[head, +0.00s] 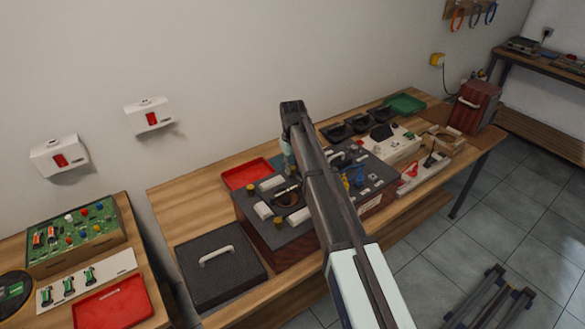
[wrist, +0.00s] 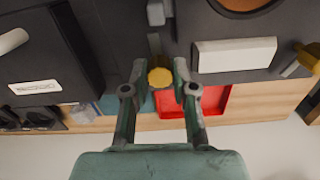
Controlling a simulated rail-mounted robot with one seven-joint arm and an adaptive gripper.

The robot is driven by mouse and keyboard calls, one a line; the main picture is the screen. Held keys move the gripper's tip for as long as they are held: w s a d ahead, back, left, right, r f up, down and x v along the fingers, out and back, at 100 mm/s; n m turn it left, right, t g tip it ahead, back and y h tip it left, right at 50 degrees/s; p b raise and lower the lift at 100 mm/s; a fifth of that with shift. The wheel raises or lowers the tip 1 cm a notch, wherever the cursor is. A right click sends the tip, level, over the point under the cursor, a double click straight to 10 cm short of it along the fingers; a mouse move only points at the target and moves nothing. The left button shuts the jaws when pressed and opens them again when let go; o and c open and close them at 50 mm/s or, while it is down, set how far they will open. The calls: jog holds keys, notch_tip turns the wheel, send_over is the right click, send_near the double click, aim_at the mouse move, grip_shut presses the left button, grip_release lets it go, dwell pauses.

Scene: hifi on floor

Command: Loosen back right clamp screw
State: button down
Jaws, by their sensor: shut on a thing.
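In the wrist view, my gripper (wrist: 160,85) is shut on a yellow round clamp screw (wrist: 160,77), with one finger on each side of it. This screw stands at the wall-side edge of the dark grey fixture top (wrist: 215,20). In the head view, my gripper (head: 289,166) reaches down at the back of the dark fixture (head: 243,205), and the held screw cannot be made out. Another yellow screw (head: 251,187) stands at the back left, and one (head: 278,222) at the front left. A white block (wrist: 235,55) lies between the two back screws.
A red tray (head: 246,173) lies behind the fixture. A black unit (wrist: 45,60) with a label stands close beside the gripper. A black case (head: 218,272) with a white handle is at the front left. Black bins (head: 336,132) and a green tray (head: 405,104) are farther right.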

aim_at(292, 168)
jog(key=n, duration=0.6)
jog(key=shift+b, duration=0.4)
jog(key=n, duration=0.5)
jog(key=shift+n, duration=0.3)
jog(key=c, duration=0.9)
grip_release()
notch_tip(292, 168, up, 12)
